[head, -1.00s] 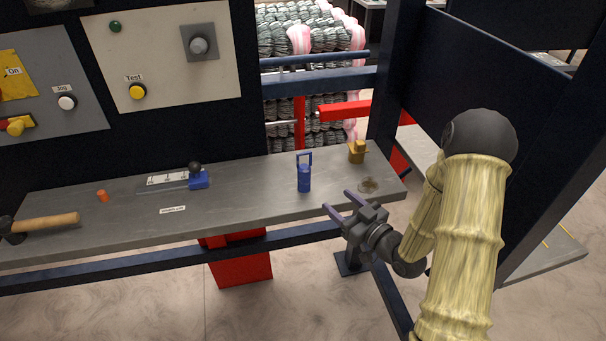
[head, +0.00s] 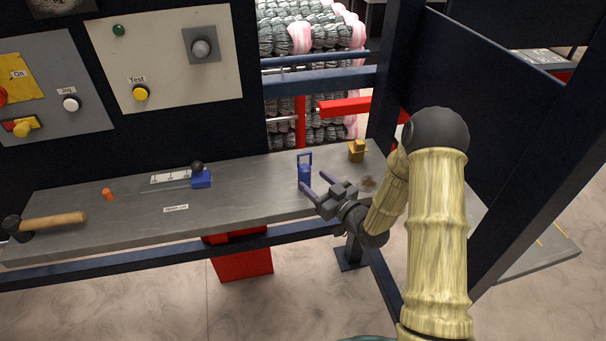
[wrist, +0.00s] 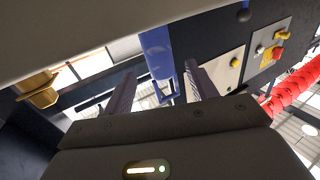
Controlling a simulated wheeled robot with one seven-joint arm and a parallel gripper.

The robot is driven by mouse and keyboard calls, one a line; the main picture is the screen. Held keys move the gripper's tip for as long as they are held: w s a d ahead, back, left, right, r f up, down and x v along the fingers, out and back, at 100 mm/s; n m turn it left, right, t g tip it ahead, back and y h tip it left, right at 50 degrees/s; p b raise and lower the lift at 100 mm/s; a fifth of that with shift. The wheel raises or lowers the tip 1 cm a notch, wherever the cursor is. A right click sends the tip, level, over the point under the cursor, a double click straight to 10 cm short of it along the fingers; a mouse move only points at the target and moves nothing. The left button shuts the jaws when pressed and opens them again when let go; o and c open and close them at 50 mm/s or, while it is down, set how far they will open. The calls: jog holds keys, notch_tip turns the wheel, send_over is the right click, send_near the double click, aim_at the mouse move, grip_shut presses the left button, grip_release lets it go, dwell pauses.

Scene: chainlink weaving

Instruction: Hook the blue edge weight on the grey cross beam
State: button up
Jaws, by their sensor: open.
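The blue edge weight (head: 304,174) stands upright on the grey bench, with its squared loop handle on top. My gripper (head: 313,183) is open and empty, its purple-grey fingers pointing at the weight from the front right. In the head view one finger overlaps the lower part of the weight. In the wrist view the blue weight (wrist: 158,55) shows beyond and between the two spread fingers (wrist: 160,88); I cannot tell if they touch it. Horizontal beams (head: 325,80) cross the opening behind the bench; they look dark blue, and I cannot tell which is the grey cross beam.
A brass-coloured weight (head: 357,151) stands right of the blue one, near a dark post (head: 388,75). A red bar (head: 345,107) juts in behind. A blue slider block (head: 200,179), orange peg (head: 107,194) and hammer (head: 50,222) lie left on the bench (head: 250,200).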

aim_at(308, 175)
jog(key=p+x, duration=0.1)
jog(key=x, duration=0.2)
jog(key=shift+w+a, duration=0.25)
jog(key=shift+a, duration=0.05)
jog(key=shift+c, duration=0.4)
grip_shut()
jog(key=shift+r, duration=0.15)
notch_tip(308, 175, up, 9)
jog(key=shift+s+r+b, duration=0.1)
jog(key=shift+r+b, duration=0.15)
jog(key=shift+b, duration=0.45)
jog(key=shift+r, duration=0.15)
jog(key=shift+d, duration=0.1)
